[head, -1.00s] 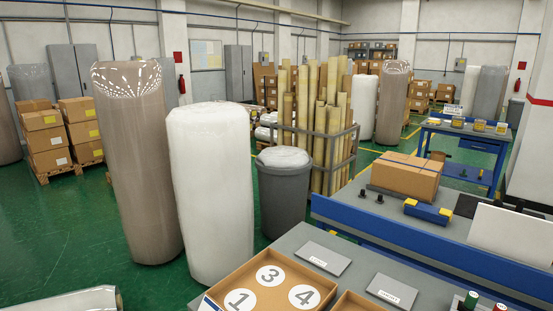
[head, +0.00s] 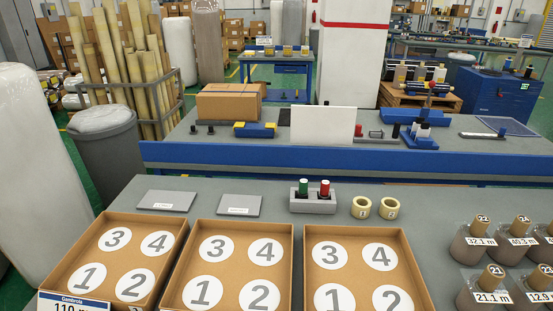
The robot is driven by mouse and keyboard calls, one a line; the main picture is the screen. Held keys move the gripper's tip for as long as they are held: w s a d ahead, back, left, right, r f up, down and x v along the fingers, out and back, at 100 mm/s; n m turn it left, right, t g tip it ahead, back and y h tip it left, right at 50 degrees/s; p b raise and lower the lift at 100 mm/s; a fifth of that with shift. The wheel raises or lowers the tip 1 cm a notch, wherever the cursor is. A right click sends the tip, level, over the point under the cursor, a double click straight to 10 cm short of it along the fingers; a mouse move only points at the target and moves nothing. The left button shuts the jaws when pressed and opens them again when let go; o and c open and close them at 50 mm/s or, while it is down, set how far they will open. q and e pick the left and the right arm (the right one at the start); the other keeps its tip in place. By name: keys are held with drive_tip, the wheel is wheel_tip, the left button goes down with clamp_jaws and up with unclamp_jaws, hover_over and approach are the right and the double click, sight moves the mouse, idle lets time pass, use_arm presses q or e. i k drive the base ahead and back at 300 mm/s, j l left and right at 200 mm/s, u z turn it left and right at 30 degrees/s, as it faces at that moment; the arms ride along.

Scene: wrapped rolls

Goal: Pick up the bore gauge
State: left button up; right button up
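I cannot tell for certain which item is the bore gauge. A grey block holder (head: 313,205) stands on the near grey table with a green-topped and a red-topped handle in it, side by side and upright. Two small pale yellow rings (head: 361,207) lie to its right. A long thin grey tool (head: 482,135) lies on the far bench at the right. A small blue stand (head: 420,137) with dark and white parts is left of it. Neither of my grippers is in view.
Three cardboard trays (head: 167,226) with numbered circles fill the near table's front. Two grey plates (head: 240,205) lie behind them. Labelled brown rolls (head: 474,246) stand at the right. A blue-edged bench (head: 350,158) runs behind, with a cardboard box (head: 228,103) and a white panel (head: 322,126).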

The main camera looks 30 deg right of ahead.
sight(324, 195)
drive_tip(key=z, duration=1.35)
